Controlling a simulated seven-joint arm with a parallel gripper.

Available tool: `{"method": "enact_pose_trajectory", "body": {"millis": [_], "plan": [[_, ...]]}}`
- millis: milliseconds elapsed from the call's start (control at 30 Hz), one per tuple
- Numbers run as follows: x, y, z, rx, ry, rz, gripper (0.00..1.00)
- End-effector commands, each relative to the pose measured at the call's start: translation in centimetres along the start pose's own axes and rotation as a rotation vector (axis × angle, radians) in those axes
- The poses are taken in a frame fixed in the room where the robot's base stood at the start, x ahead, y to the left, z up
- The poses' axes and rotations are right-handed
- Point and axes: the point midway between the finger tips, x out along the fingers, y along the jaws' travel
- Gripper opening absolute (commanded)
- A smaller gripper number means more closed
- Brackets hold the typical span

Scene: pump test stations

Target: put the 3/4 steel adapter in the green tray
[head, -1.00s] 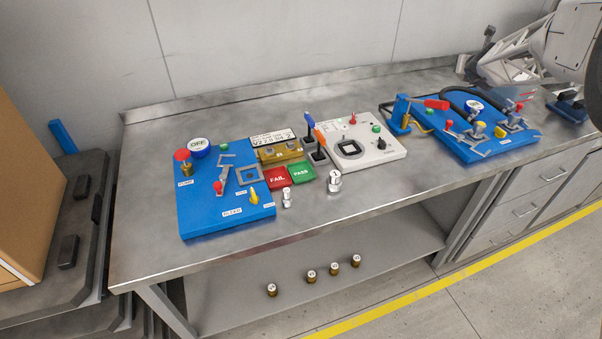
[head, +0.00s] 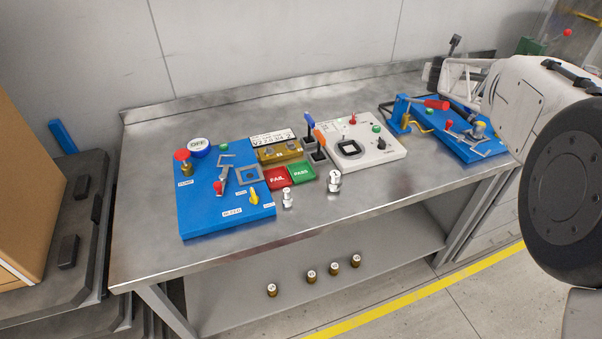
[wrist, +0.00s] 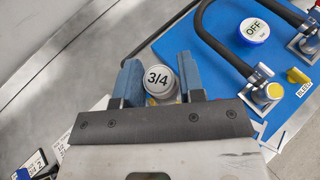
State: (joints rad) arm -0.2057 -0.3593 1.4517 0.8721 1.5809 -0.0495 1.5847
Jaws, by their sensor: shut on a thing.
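The 3/4 steel adapter (wrist: 160,80) is a round silver piece with a white cap marked 3/4, seen from above in the wrist view. My gripper (wrist: 158,69) is shut on it, with a blue-grey finger on each side. In the head view my arm is at the right, over the right-hand blue board, and the held adapter cannot be made out there. The green tray (head: 301,173) is a small square marked PASS, left of centre on the bench, beside a red FAIL tray (head: 277,179). No part is visible on the green tray.
Two other silver adapters (head: 287,198) (head: 334,181) stand in front of the trays. A left blue board (head: 225,205), a brass block (head: 279,151) and a white tester (head: 363,143) surround them. The right blue board (wrist: 275,75) has a black hose. Brass fittings (head: 311,276) stand on the lower shelf.

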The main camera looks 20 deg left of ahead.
Motion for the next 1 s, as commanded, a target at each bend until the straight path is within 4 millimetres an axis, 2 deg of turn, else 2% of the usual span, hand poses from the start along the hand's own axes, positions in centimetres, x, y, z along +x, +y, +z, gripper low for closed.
{"method": "enact_pose_trajectory", "body": {"millis": [567,1000], "plan": [[-2.4,6.6,-2.9,0.029,0.001,-0.073,0.05],[-6.1,13.7,-6.2,0.068,0.001,-0.166,0.05]]}}
